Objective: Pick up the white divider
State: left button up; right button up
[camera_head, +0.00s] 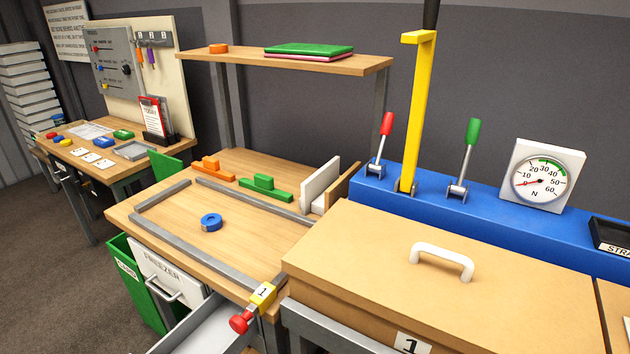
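A white upright panel (320,184), which looks like the white divider, stands at the right end of the wooden worktop (165,225). A tan board (345,187) stands just to its right, and I cannot tell whether the two touch. The wooden box lid hides part of this corner. Neither of my grippers is in view.
Grey rails (185,249) edge the worktop, with a blue ring (211,222), an orange block (207,169) and a green block (264,187) there. A shelf (340,64) overhangs behind. A wooden box lid (400,255) and yellow post (416,110) stand right.

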aim_at(320, 181)
jog(key=i+j+z, duration=0.2)
jog(key=z, duration=0.3)
jog(key=i+j+z, duration=0.1)
jog(key=j+z, duration=0.4)
jog(key=l, duration=0.05)
